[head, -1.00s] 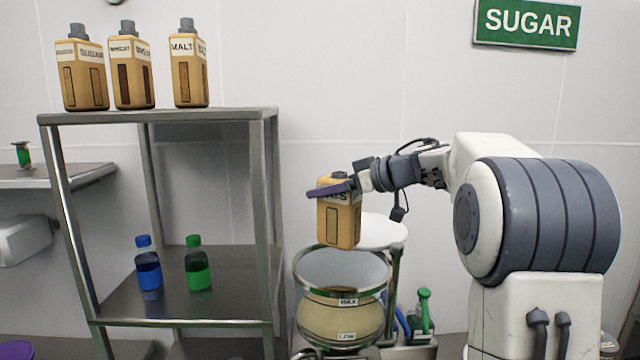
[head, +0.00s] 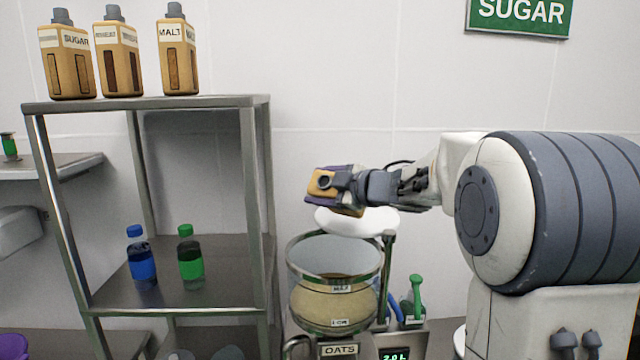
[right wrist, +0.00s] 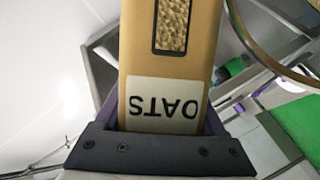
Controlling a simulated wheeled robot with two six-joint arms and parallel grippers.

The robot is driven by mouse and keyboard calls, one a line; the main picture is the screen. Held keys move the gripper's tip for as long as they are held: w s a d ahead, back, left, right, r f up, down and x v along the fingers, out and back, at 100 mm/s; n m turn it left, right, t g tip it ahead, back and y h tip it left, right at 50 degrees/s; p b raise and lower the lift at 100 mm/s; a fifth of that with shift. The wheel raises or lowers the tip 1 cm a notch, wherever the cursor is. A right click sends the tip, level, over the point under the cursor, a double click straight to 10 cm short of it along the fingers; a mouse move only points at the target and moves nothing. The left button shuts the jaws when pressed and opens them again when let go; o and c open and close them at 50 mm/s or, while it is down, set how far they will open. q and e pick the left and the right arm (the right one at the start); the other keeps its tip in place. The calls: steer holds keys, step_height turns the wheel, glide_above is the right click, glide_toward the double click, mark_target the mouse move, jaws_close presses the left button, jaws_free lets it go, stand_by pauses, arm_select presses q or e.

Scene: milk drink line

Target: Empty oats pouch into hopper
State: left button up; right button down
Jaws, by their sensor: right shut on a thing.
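The tan oats pouch (head: 322,183) is held by my right gripper (head: 343,184) above the hopper in the head view. It is tipped over, with an end turned toward the head camera. In the right wrist view the pouch (right wrist: 165,62) sits between the jaws, its OATS label upside down and grains showing in its window. The clear, round hopper (head: 334,262) stands below, open at the top and partly filled with tan material. I see no stream falling. My left gripper is out of view.
A white round lid (head: 357,219) is raised behind the hopper. A steel shelf (head: 150,102) on the left holds several pouches on top and blue (head: 140,262) and green (head: 190,262) bottles below. A green-handled tool (head: 416,298) stands right of the hopper.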

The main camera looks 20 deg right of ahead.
steer(key=shift+f+n+t, duration=0.25)
steer(key=shift+n+t, duration=0.15)
steer(key=shift+n, duration=0.3)
steer(key=shift+f+n+t+y+b, duration=0.3)
steer(key=shift+f+n+t+b, duration=0.4)
steer(key=shift+n+b, duration=2.75)
steer(key=shift+f+n+t+y+b, duration=0.3)
steer(key=shift+f+n+t+b, duration=0.35)
steer(key=shift+b, duration=5.45)
steer(key=shift+f+n+t+y+b, duration=0.4)
steer(key=shift+f+n+b, duration=0.6)
steer(key=shift+n+b, duration=2.5)
steer(key=m+b, duration=0.2)
steer(key=shift+m, duration=0.3)
